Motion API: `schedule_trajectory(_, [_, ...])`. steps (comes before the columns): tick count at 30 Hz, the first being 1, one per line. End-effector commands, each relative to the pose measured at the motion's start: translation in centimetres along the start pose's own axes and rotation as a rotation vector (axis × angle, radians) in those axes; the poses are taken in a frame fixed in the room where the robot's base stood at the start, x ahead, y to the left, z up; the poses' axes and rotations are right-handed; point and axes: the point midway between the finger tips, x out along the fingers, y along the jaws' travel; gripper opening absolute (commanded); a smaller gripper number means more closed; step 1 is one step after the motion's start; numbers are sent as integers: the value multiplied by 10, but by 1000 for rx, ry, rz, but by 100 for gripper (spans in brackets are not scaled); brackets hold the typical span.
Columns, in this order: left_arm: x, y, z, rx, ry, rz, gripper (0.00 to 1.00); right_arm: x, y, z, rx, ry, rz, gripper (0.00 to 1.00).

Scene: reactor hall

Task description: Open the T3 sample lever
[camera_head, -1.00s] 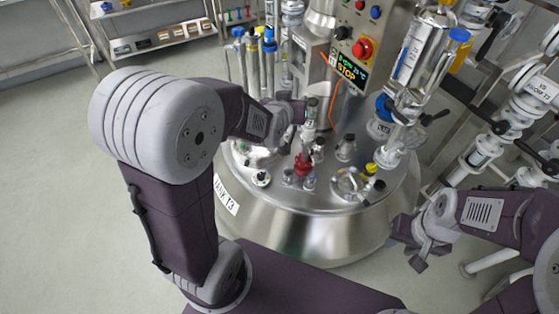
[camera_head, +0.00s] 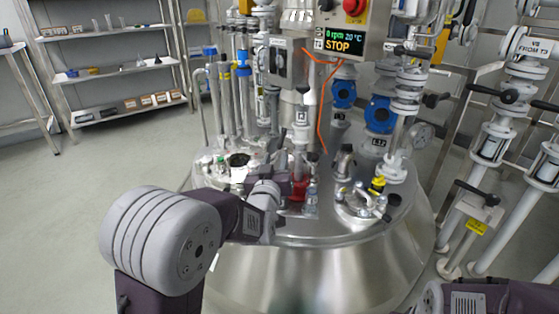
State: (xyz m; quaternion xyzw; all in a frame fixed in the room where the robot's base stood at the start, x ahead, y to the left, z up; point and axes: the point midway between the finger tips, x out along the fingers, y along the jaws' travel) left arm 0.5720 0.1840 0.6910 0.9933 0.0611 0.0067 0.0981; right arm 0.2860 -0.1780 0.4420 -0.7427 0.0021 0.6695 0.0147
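The T3 vessel (camera_head: 300,270) is a large shiny steel tank with crowded fittings on its lid. A small red fitting (camera_head: 300,188) stands on the lid near the front middle, by a slim upright sampling-type fitting (camera_head: 301,150). I cannot tell for sure which part is the sample lever. My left gripper (camera_head: 284,182) is low over the lid, immediately left of the red fitting. Its fingers are small and partly hidden, so contact and opening do not show. Only part of my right arm shows at the bottom right corner; its fingertips are out of frame.
A control box with a STOP display (camera_head: 342,43) stands above the lid, with an orange cable (camera_head: 320,110) hanging. Blue-capped pipes (camera_head: 243,65) rise at the back left. A yellow-marked fitting (camera_head: 377,186) stands right of the red one. Valve pipework (camera_head: 490,145) fills the right; left floor is clear.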

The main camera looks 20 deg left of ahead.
Motion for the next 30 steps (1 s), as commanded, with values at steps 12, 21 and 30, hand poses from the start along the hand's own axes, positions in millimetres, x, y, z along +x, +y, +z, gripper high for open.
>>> schedule_trajectory(12, [65,-1,3,0,0,0,36,27,0,3,0,0,0,36])
schedule_trajectory(21, [91,0,-1,0,-2,0,36,33,1,4,0,0,0,36])
schedule_trajectory(30, [91,0,-2,0,-1,0,11,33,1,3,0,0,0,36])
